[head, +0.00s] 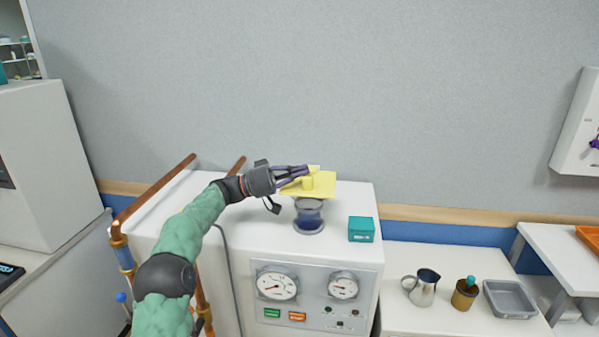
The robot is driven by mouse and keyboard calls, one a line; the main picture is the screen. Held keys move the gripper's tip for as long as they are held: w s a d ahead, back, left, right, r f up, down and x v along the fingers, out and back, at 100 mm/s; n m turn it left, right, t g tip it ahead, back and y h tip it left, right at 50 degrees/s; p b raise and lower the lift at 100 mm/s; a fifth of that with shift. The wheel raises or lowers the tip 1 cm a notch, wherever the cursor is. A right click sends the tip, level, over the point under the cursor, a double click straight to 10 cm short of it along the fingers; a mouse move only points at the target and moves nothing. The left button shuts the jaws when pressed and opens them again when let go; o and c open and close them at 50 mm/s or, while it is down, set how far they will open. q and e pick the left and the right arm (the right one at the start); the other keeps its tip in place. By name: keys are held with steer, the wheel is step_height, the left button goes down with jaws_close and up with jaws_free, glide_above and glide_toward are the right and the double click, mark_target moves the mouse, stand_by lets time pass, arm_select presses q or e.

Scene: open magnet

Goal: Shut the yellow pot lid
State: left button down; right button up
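The yellow lid (322,188) is a flat square plate with a short yellow knob (308,183). It is over the mouth of a small grey and dark blue pot (309,217) on top of the white cabinet. I cannot tell whether the lid rests flush on the pot's rim. My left gripper (300,174) is at the lid's left and far side, its purple-grey fingers next to the knob. The fingers overlap the lid in view, and I cannot tell whether they touch or grip it. My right gripper is not in view.
A teal box (361,229) stands right of the pot on the white cabinet (255,232). Copper pipes (150,200) run along its left side. A metal jug (422,288), a brown pot (465,294) and a grey tray (509,299) stand on the lower counter at right.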

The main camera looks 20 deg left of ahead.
arm_select(q)
step_height(320, 180, up, 10)
stand_by(0.6)
